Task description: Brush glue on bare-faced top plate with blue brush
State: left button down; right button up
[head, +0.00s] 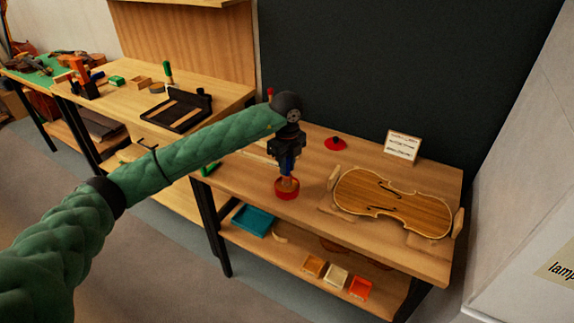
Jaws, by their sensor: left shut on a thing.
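My left gripper (287,152) is shut on the blue brush (286,166) and points downward. The brush is upright, with its lower end in or just over a round red pot (287,194); I cannot tell how deep it is. The pot stands near the front edge of the bench. The violin top plate (400,204), striped brown with two dark f-holes, lies to the right on wooden supports (340,208), apart from my gripper. My right gripper is not in view.
A red lid-like disc (335,143) and a small written card (402,146) stand at the back of the bench (312,220). The lower shelf holds a teal tray (253,221) and small coloured bins (336,276). Another bench with a black tray (178,110) is on the left.

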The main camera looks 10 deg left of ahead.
pick_arm(q)
jog(key=shift+f+b, duration=0.45)
jog(key=shift+f, duration=0.1)
dwell(1.9)
jog(key=shift+r, duration=0.1)
jog(key=shift+r+p, duration=1.25)
jog(key=shift+r, duration=2.2)
